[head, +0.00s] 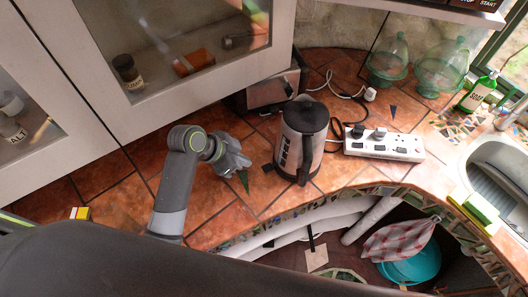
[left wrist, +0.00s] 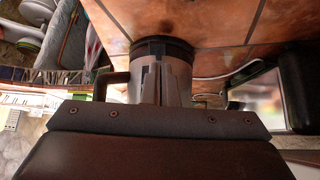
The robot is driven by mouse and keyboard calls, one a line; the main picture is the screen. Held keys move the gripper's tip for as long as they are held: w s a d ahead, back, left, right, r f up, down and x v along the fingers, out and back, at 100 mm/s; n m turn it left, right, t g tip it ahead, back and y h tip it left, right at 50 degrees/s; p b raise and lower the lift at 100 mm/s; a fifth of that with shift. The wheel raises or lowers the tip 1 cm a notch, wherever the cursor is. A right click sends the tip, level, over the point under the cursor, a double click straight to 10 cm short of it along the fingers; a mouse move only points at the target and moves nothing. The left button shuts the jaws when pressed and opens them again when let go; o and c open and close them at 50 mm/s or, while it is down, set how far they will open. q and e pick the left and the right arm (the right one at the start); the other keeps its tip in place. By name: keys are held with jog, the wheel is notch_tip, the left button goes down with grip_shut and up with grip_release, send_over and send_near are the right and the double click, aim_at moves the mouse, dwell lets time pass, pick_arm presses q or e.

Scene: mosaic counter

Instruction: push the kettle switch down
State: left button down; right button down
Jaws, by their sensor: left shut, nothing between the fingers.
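The kettle (head: 302,146), silver with a black lid and black handle, stands upright on the terracotta-tiled counter. A small dark tab (head: 268,168), which looks like its switch, sticks out low on its left side. Whether it is up or down is too small to tell. My left gripper (head: 245,163) is shut and empty, a little left of the kettle and apart from it. In the left wrist view the kettle (left wrist: 160,80) appears upside down beyond the dark gripper body, which hides part of it. My right gripper is not in view.
A white power strip (head: 385,146) with plugs and cords lies right of the kettle. A toaster (head: 272,91) stands behind it. Glass cloches (head: 388,62), a green bottle (head: 478,93) and a sink (head: 500,165) are farther right. Cabinet doors (head: 130,95) overhang the back left.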

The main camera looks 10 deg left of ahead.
aim_at(266, 168)
pick_arm(q)
jog(key=x, duration=0.5)
jog(key=shift+d+f, duration=0.1)
jog(key=shift+d, duration=0.3)
jog(key=shift+w+d+f, duration=0.25)
jog(key=shift+f, duration=0.25)
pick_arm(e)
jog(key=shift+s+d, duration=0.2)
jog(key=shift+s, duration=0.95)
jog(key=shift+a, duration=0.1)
